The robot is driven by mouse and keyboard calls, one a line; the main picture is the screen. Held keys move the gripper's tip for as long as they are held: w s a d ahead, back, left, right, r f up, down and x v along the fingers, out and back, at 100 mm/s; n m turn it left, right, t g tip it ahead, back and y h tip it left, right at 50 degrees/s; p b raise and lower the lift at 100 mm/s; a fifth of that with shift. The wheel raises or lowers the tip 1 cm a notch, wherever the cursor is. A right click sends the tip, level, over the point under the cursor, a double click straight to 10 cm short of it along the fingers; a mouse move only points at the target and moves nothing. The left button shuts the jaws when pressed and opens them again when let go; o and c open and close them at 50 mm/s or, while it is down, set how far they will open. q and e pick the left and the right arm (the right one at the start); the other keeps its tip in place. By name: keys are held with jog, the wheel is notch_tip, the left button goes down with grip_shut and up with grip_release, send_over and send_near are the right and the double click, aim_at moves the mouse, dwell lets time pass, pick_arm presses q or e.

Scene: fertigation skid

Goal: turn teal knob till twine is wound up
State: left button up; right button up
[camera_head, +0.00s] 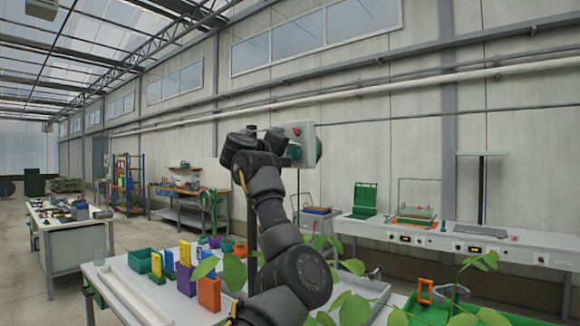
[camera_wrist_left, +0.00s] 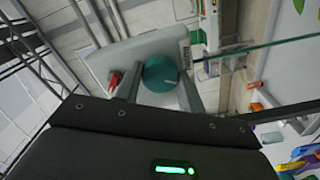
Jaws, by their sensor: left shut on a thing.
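The teal knob (camera_wrist_left: 160,73) is round and sits on the face of a pale grey box (camera_wrist_left: 112,62) in the left wrist view. My left gripper (camera_wrist_left: 159,86) is shut on it, one finger at each side. In the head view the box (camera_head: 303,131) is raised at the end of my left arm, and the left gripper (camera_head: 284,154) reaches its lower front. The knob is mostly hidden there by the gripper. A dark green round part (camera_head: 318,150) shows at the box's right side. My right gripper is not in view.
A red knob (camera_head: 296,131) is on the box close to my gripper. Below, a white table (camera_head: 185,305) holds colored blocks, bins and leafy plants (camera_head: 352,308). A long white bench (camera_head: 375,228) with a green case (camera_head: 365,200) runs along the back wall.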

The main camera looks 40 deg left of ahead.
pick_arm(q)
jog(key=m+b, duration=0.5)
jog(key=m, duration=0.4)
jog(key=shift+f, duration=0.1)
jog(key=shift+b, duration=0.35)
jog(key=shift+m, duration=0.7)
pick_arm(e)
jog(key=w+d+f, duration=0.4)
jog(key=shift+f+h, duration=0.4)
pick_arm(q)
jog(key=o, duration=1)
jog(key=shift+c, duration=0.2)
jog(key=shift+s, duration=0.1)
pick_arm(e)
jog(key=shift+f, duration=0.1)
